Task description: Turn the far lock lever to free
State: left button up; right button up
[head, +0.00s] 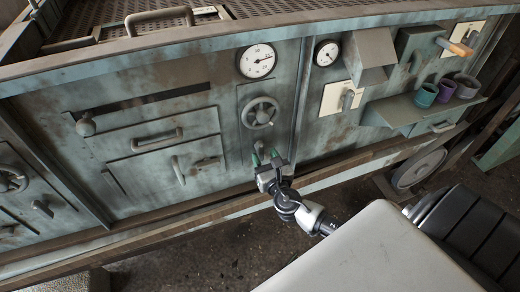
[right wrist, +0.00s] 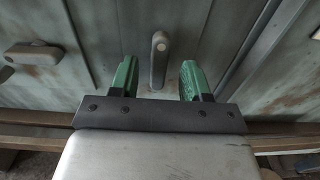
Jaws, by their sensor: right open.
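A grey lock lever (right wrist: 158,62) hangs straight down from its round pivot on the green-grey panel in the right wrist view. My right gripper (right wrist: 158,80), with green fingertips, is open; the lever's lower end shows between the fingers with a gap on each side. I cannot tell how deep it is between them. In the head view the right gripper (head: 266,157) is at the panel below a handwheel (head: 259,113) and mostly hides this lever. No label shows that it is the far one. My left gripper is not in view.
Another lever (right wrist: 33,54) lies nearly level at the left in the right wrist view. A drawer with a handle (head: 157,140) is left of the handwheel. A ledge (head: 400,112) with cups sticks out at the right. A wooden rail (head: 225,205) runs below the panel.

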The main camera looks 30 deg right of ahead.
aim_at(261, 151)
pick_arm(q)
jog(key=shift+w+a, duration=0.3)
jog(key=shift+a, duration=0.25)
pick_arm(e)
jog(key=shift+x, duration=1.7)
grip_shut()
